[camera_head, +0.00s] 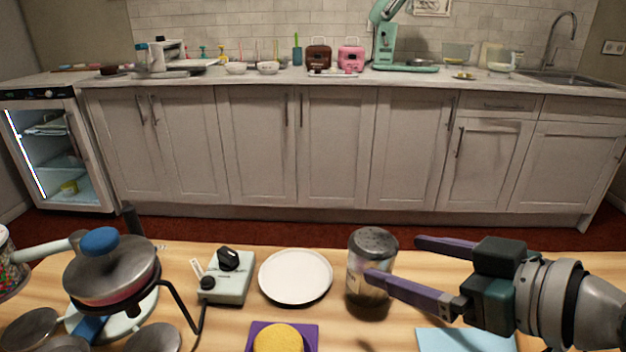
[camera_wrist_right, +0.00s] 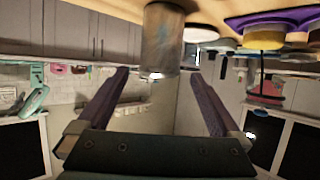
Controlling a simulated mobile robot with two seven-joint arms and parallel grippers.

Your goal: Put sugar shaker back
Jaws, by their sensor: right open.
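The sugar shaker (camera_head: 372,262), a clear jar with a grey perforated lid, stands upright on the wooden table, right of a white plate. In the right wrist view, which looks upside down, the shaker (camera_wrist_right: 163,42) shows beyond and between the fingertips. My right gripper (camera_head: 394,258) comes in from the right, open, with its purple fingers pointing at the shaker. The nearer finger's tip overlaps the jar in the head view; I cannot tell whether it touches. The gripper (camera_wrist_right: 161,74) holds nothing. My left gripper is not in view.
Beside the shaker are the white plate (camera_head: 296,276), a purple mat (camera_head: 308,333) with a yellow cake and a light blue sheet (camera_head: 466,341). A control box (camera_head: 226,284) and a blue-knobbed pan (camera_head: 112,270) stand left. A counter (camera_head: 230,77) runs along the back wall.

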